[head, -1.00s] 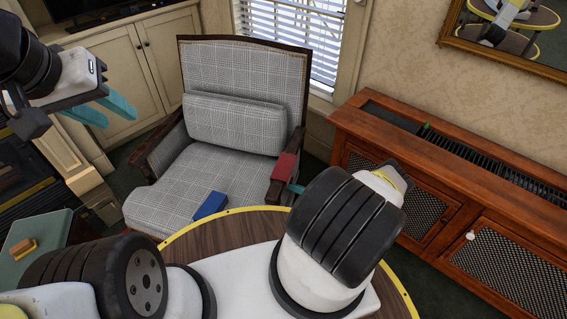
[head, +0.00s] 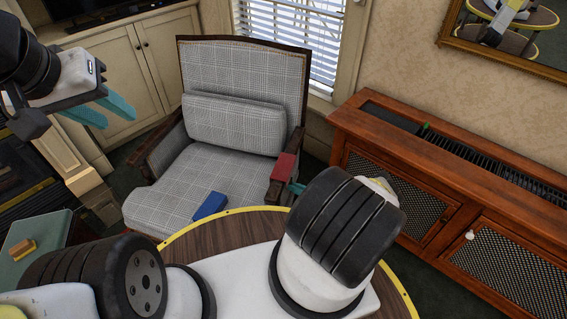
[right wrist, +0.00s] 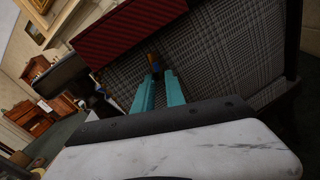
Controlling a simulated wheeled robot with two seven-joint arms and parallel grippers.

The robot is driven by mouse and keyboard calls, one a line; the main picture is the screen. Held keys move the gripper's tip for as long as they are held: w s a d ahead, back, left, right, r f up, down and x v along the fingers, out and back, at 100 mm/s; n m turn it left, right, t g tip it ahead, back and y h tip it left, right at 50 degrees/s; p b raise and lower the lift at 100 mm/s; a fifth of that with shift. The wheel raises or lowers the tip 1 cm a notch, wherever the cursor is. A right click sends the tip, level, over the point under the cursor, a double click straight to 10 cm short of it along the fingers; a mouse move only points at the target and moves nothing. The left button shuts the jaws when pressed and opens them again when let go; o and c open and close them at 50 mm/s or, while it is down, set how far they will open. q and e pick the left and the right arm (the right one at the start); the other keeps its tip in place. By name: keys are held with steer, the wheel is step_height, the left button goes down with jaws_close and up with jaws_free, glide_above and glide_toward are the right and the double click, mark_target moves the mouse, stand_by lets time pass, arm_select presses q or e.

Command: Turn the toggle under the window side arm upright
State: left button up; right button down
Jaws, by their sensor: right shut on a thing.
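The grey checked armchair (head: 240,75) stands by the window, and its window side arm carries a red cover (head: 284,166). The cover shows from below in the right wrist view (right wrist: 128,28). Under it is a small toggle (right wrist: 154,59) with orange and dark parts. My right gripper (right wrist: 160,77) is shut on the toggle, with its teal fingers on either side. The fingertips hide part of it, and I cannot tell its exact tilt. In the head view my right gripper (head: 297,188) is mostly hidden behind my arm. My left gripper (head: 108,110) is open and empty, in the air at left.
A blue block (head: 210,205) lies on the seat's front. A round wooden table with a yellow rim (head: 176,236) is in front of the chair. A reddish wooden cabinet (head: 440,180) stands close to the right. A green box (head: 35,245) is at lower left.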

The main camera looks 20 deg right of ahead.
steer(key=shift+w+d, duration=0.1)
steer(key=shift+d, duration=0.05)
steer(key=c, duration=1.6)
jaws_free()
steer(key=shift+c, duration=0.2)
steer(key=v, duration=0.7)
steer(key=shift+s+d, duration=0.2)
steer(key=shift+s, duration=0.1)
steer(key=shift+c, duration=0.3)
